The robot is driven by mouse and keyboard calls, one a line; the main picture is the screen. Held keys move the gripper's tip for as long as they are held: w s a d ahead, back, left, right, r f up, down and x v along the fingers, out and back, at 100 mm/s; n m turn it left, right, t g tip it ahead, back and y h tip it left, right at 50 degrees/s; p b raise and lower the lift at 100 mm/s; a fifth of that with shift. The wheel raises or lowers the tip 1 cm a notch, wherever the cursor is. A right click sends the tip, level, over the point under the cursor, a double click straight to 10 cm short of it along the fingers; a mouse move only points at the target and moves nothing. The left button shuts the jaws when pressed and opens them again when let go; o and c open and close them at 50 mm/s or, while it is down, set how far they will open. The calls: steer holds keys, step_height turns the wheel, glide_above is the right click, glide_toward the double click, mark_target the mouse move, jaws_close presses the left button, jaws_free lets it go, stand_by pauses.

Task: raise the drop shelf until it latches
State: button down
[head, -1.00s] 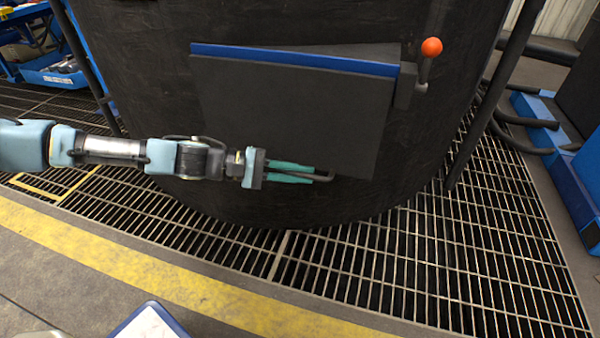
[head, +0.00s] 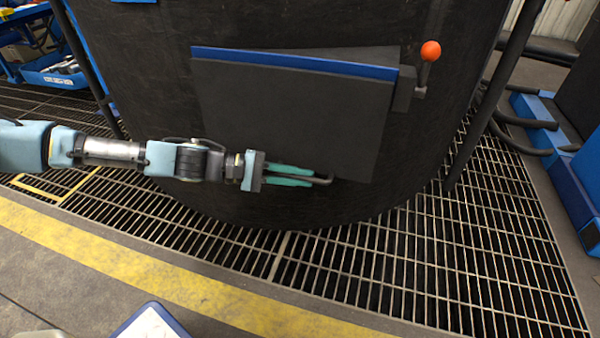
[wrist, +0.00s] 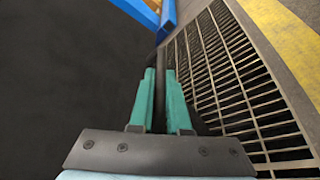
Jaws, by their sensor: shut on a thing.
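The drop shelf (head: 290,115) is a dark flat panel with a blue strip along its top edge. It hangs down against the curved black furnace wall (head: 150,90) in the head view. In the wrist view the two green fingers (wrist: 160,75) lie either side of the dark bar (wrist: 159,105). The latch itself cannot be made out.
A lever with an orange ball knob (head: 430,51) stands at the shelf's upper right corner. Dark posts flank the furnace. Floor grating (head: 400,270) and a yellow stripe (head: 180,280) lie in front, clear. A blue bin (head: 55,75) is at the far left.

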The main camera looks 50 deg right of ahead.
steer(key=s+a+r+n+y+p, duration=0.25)
steer(key=a+r+p, duration=0.35)
steer(key=p, duration=0.5)
steer(key=s+a+r+n+y+p, duration=0.2)
steer(key=a+r+n+p, duration=0.4)
steer(key=p, duration=0.6)
steer(key=a+r+n+g+y+p, duration=0.1)
steer(key=a+r+n+y+p, duration=0.1)
steer(key=r+p, duration=1.2)
steer(key=shift+s+a+r+n+g+y+p, duration=0.35)
steer(key=shift+a+r+y, duration=0.1)
steer(key=shift+a, duration=0.5)
steer(key=shift+r, duration=0.1)
steer(key=c, duration=1.2)
jaws_free()
steer(key=shift+o, duration=0.2)
